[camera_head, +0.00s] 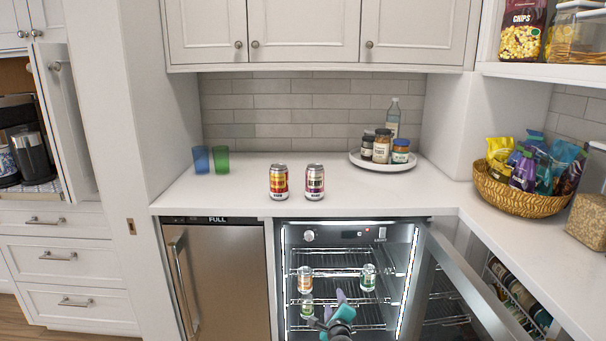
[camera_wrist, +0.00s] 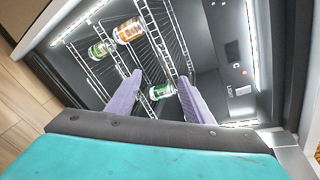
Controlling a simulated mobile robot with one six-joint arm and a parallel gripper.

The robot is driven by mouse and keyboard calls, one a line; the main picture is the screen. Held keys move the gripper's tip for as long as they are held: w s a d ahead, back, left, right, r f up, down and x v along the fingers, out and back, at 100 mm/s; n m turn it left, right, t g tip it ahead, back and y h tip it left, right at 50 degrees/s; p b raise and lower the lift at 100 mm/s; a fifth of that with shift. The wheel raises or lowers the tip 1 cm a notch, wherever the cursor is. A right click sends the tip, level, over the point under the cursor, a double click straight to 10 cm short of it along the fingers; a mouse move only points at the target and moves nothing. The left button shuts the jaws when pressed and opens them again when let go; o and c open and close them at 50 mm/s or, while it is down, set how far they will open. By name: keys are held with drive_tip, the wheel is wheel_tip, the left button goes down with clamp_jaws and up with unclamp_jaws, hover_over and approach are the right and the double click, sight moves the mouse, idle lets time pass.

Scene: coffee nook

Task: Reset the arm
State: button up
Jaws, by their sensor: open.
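My gripper (camera_head: 327,309) is in front of the open under-counter fridge (camera_head: 298,240), low in the head view. In the wrist view my gripper (camera_wrist: 159,77) has its two purple fingers spread wide, with nothing held between them. Beyond the fingers, inside the fridge, are an orange can (camera_wrist: 129,30), a green can (camera_wrist: 97,50) and a green-and-white can (camera_wrist: 162,91). The head view shows the orange can (camera_head: 305,279) and the green-and-white can (camera_head: 368,277) on a wire rack, with the green can (camera_head: 307,305) lower down.
The fridge door (camera_head: 475,285) stands open to the right.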

drive_tip(key=s+f+n+g+y+p, duration=0.2)
drive_tip(key=s+f+n+g+p, duration=0.4)
drive_tip(key=s+f, duration=0.65)
drive_tip(key=s+f+n+g+y+p, duration=0.15)
drive_tip(key=s+f+n+g, duration=0.25)
drive_tip(key=s+f+n, duration=0.8)
drive_tip(key=s+d+n+g+h, duration=0.1)
drive_tip(key=s+d+n+g, duration=0.2)
drive_tip(key=s, duration=1)
drive_tip(key=s+d+r+n+g+h+p, duration=0.1)
drive_tip(key=s+g, duration=0.6)
drive_tip(key=s, duration=0.7)
drive_tip(key=d+n+h, duration=0.1)
drive_tip(key=d+n, duration=0.1)
drive_tip(key=shift+s+d+r+n, duration=0.15)
drive_tip(key=shift+s+d+n, duration=0.05)
drive_tip(key=shift+n, duration=0.2)
drive_tip(key=shift+c, duration=0.5)
